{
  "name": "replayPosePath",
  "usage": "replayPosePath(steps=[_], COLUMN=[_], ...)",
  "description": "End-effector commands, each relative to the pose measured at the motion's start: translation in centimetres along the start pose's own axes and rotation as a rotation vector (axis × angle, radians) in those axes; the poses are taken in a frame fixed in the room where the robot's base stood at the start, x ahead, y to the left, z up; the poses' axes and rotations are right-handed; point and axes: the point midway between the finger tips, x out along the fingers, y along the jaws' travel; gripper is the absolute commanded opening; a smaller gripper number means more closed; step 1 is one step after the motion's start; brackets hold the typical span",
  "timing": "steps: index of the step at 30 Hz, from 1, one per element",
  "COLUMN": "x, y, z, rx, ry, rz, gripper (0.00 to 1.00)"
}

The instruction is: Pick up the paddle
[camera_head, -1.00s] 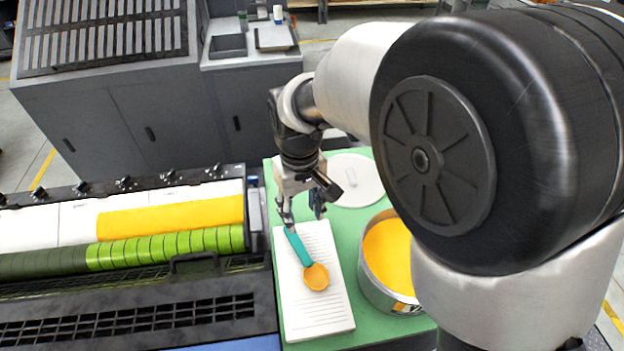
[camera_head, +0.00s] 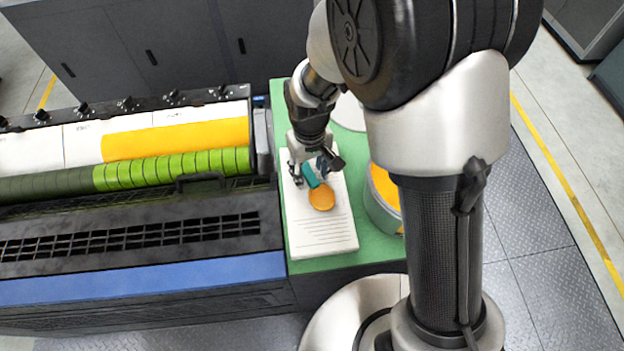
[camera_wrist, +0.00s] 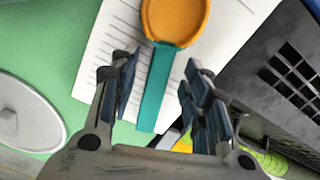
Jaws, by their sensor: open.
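The paddle (camera_head: 321,197) has a round orange head and a teal handle. It lies on a white lined pad on a green-topped table. In the wrist view its teal handle (camera_wrist: 155,92) runs between my two open fingers, with a gap on either side, and its orange head (camera_wrist: 176,18) is beyond the fingertips. My gripper (camera_head: 315,178) is open and empty, low over the handle end. It also shows in the wrist view (camera_wrist: 160,78). In the head view my gripper hides part of the handle.
The white pad (camera_head: 322,240) lies on the green table (camera_head: 340,261). A metal can of orange ink (camera_head: 383,207) stands to the right, partly hidden by my arm. A round white lid (camera_wrist: 28,112) lies on the table. A press with ink rollers (camera_head: 170,172) borders the table's left side.

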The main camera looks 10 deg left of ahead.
Motion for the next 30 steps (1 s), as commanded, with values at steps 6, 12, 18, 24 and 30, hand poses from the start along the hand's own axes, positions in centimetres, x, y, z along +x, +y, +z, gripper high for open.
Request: replayPosePath(steps=[6,12,18,24,30], x=[0.93,0.88,0.87,0.86,0.86], y=[0.03,0.04,0.04,0.04,0.04], z=[-0.03,-0.02,-0.02,-0.02,-0.02], rx=[0.000,0.000,0.000,0.000,0.000], ry=[0.001,0.001,0.001,0.001,0.001], rz=[0.000,0.000,0.000,0.000,0.000], gripper=[0.44,0.38,0.25,0.12,0.00])
